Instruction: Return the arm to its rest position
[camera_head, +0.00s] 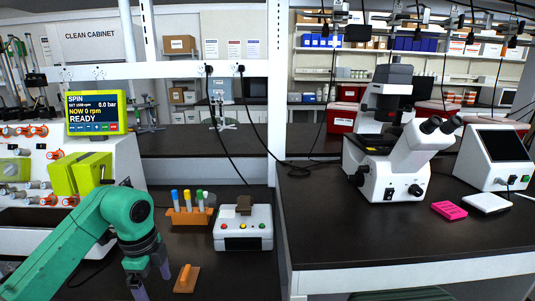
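My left arm, teal with a dark wrist, reaches in from the lower left. My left gripper (151,280) points down at the front of the left bench, its two grey fingers apart with nothing seen between them. The tip of the nearer finger is close to the bottom edge of the picture. A small orange plate with an upright handle (186,278) is just right of the gripper and looks apart from it. My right gripper is not in view.
An orange rack (189,216) with several coloured-cap tubes and a white device with buttons (243,229) stand behind the gripper. The cell processor (75,170), its screen reading READY, is at left. A microscope (396,160) stands on the right bench (340,235), whose front is clear.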

